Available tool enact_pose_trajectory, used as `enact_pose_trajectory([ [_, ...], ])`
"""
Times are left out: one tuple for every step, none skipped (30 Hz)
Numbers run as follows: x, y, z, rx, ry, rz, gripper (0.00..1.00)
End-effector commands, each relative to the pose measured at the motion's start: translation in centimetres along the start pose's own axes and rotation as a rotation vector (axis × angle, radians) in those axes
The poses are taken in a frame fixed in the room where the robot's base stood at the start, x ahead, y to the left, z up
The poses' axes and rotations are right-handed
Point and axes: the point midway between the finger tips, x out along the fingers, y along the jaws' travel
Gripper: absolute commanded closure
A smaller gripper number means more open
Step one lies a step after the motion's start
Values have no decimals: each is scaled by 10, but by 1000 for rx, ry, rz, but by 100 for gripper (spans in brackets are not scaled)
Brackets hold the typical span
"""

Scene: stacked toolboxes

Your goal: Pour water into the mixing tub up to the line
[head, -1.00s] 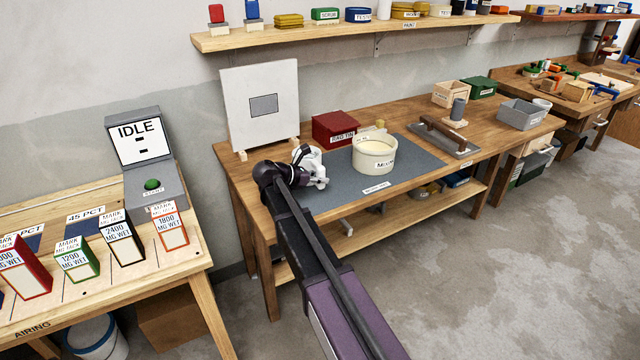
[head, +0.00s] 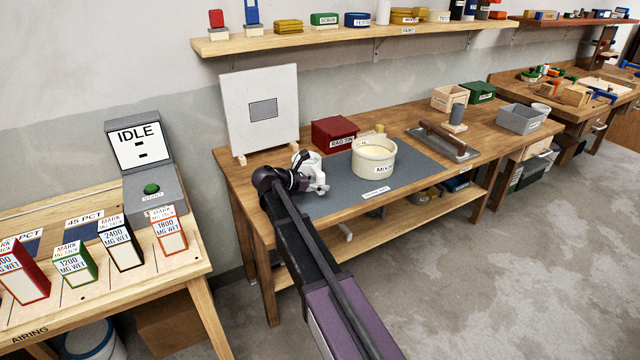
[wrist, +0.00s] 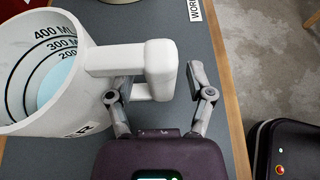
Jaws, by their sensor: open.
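The cream mixing tub (head: 374,160) stands on the grey mat, its label partly legible. A white jug (head: 308,163) stands left of it, partly hidden by my arm. In the wrist view the jug (wrist: 85,112) fills the left side, with black marks of 200, 300 and 400 inside and pale blue water (wrist: 55,84) low in it. Its blocky white handle (wrist: 158,62) lies between my gripper's fingers. My gripper (wrist: 162,82) is open, one finger on each side of the handle. The tub's fill line cannot be made out.
A red rag tin (head: 335,131) stands behind the mat (head: 415,172). A float on a grey tray (head: 443,142) lies to the right. A white board (head: 260,105) stands at the back left of the bench. The mat's front right is clear.

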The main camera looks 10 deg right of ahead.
Motion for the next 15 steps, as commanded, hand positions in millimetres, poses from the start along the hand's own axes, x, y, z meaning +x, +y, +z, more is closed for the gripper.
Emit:
enact_pose_trajectory([
  [0, 0, -1, 0, 0, 0, 32],
  [0, 0, -1, 0, 0, 0, 32],
  [1, 0, -2, 0, 0, 0, 32],
  [1, 0, -3, 0, 0, 0, 32],
  [2, 0, -4, 0, 0, 0, 32],
  [-1, 0, -3, 0, 0, 0, 32],
  [-4, 0, -2, 0, 0, 1, 32],
  [-7, 0, -1, -1, 0, 1, 32],
  [-12, 0, -1, -1, 0, 1, 32],
  [-15, 0, -1, -1, 0, 1, 32],
  [-19, 0, -1, -1, 0, 1, 32],
  [-24, 0, 0, -1, 0, 1, 32],
  [-29, 1, 1, -1, 0, 2, 32],
  [-34, 1, 1, -1, 0, 2, 32],
  [-40, 2, 2, -2, 0, 2, 32],
])
